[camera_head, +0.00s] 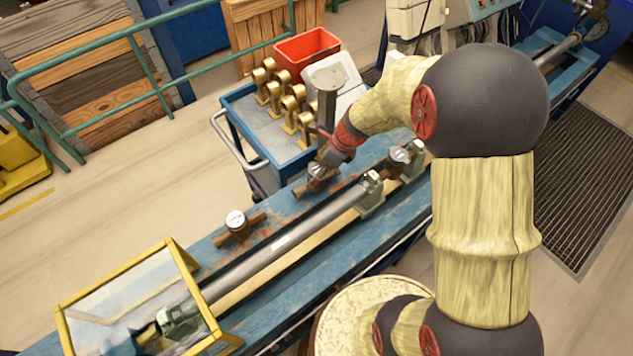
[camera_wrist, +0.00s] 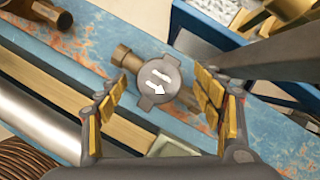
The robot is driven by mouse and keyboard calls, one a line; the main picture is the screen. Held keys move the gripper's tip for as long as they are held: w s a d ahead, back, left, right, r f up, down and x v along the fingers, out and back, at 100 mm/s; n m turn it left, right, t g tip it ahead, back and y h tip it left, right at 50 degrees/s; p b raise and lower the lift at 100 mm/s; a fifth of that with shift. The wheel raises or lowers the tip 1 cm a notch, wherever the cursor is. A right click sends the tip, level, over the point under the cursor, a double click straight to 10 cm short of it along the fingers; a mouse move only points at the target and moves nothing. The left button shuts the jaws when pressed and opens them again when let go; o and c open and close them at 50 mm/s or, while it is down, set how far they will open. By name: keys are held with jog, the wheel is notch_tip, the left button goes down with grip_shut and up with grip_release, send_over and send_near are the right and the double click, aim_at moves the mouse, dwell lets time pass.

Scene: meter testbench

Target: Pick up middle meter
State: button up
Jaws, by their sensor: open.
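The middle meter (camera_wrist: 158,78) has a round grey top with white arrows and a brass pipe body. It lies on the blue bench, and in the head view (camera_head: 318,171) it is partly hidden by my gripper (camera_head: 322,165). In the wrist view my gripper (camera_wrist: 162,84) is open, with one yellow-padded finger on each side of the meter's top. A second meter (camera_head: 236,222) lies to the left on the bench, and a third (camera_head: 397,158) to the right.
The blue bench (camera_head: 305,270) carries a long grey pipe (camera_head: 290,242) beside the meters. A glass box with a yellow frame (camera_head: 130,295) covers its left end. Behind stands a blue cart (camera_head: 240,110) with brass parts and a red bin (camera_head: 307,47).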

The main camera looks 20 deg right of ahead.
jog(key=shift+x, duration=1.15)
jog(key=shift+c, duration=0.2)
grip_shut()
jog(key=shift+r, duration=0.1)
